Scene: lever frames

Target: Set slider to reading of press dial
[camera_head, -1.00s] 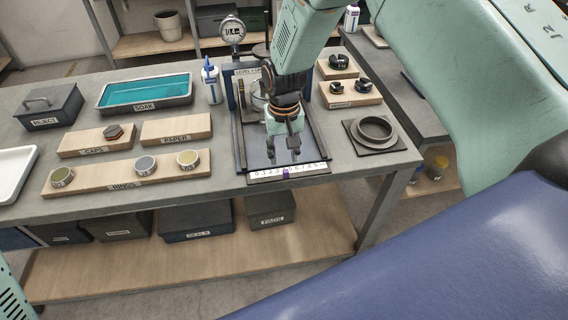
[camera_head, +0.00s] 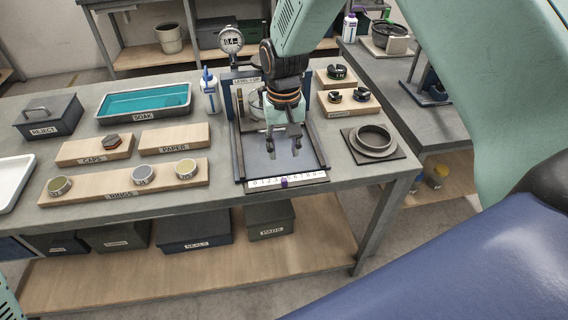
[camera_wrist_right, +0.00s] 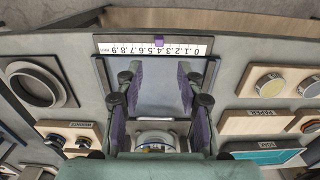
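The press (camera_head: 238,125) stands on the bench with a flat plate in front of its bowl. Its round dial (camera_head: 230,41) stands at the back left; its small display looks like 0.4. The slider is a purple marker (camera_head: 284,183) on the white numbered scale (camera_head: 310,180) along the press's front edge. In the right wrist view the slider (camera_wrist_right: 159,41) sits at about .4, with the numbers upside down. My right gripper (camera_head: 284,147) is over the plate, behind the slider and apart from it. Its purple-padded fingers (camera_wrist_right: 160,92) are spread and empty. My left gripper is out of view.
Wooden blocks with rings (camera_head: 105,197) and caps (camera_head: 75,152) and a teal soak tray (camera_head: 112,111) are to the left. A bottle (camera_head: 209,92) stands close beside the press. A dark ring on a square base (camera_head: 395,153) is to the right. The space before the scale is clear.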

